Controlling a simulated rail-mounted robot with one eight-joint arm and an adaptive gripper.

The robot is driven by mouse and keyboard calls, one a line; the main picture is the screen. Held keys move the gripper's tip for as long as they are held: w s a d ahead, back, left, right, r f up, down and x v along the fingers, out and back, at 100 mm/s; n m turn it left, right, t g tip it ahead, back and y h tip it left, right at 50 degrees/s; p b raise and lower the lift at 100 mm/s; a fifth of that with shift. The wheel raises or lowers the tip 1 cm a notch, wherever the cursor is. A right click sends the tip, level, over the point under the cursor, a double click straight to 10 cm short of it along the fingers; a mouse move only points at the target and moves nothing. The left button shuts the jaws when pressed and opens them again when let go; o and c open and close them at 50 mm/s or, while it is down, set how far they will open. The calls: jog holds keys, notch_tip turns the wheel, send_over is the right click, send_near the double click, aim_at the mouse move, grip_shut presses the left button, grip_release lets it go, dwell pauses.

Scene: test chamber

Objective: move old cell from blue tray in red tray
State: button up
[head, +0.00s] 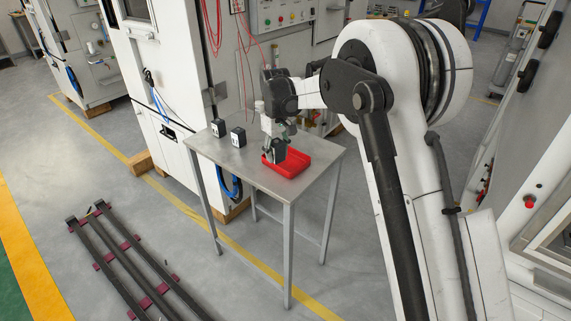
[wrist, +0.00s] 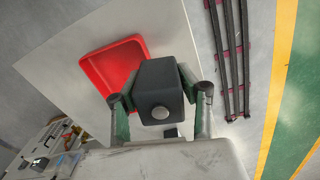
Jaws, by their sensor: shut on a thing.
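My gripper (head: 277,146) is shut on a dark, block-shaped cell (wrist: 160,84), with a green-edged finger on either side of it in the wrist view. The held cell (head: 280,151) is at the left part of the red tray (head: 303,161) on the metal table. In the wrist view it overlaps the near right edge of the red tray (wrist: 98,67). I cannot tell whether the cell touches the tray floor. No blue tray is visible in either view.
Two black cells with white labels stand on the table's left part: one (head: 218,127) by the back edge, one (head: 238,138) nearer the tray. A white cabinet (head: 165,75) rises behind the table (head: 262,178). The table's front is clear. Dark rails (head: 130,260) lie on the floor.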

jog(key=w+a+r+n, duration=0.1)
jog(key=a+r+n, duration=0.15)
jog(key=a, duration=0.45)
jog(key=shift+m, duration=0.25)
jog(key=w+d+f, duration=0.2)
jog(key=w, duration=0.1)
jog(key=w+d+f, duration=0.2)
jog(key=w, duration=0.1)
jog(key=w+d+f+p, duration=0.1)
jog(key=w+d+f, duration=0.1)
jog(key=w+d, duration=0.1)
jog(key=shift+w, duration=0.2)
jog(key=shift+f+p, duration=0.35)
jog(key=shift+f, duration=1.75)
jog(key=shift+f, duration=0.15)
jog(key=o, duration=1.3)
notch_tip(320, 180, up, 12)
jog(key=shift+r+b, duration=0.25)
jog(key=shift+b, duration=0.1)
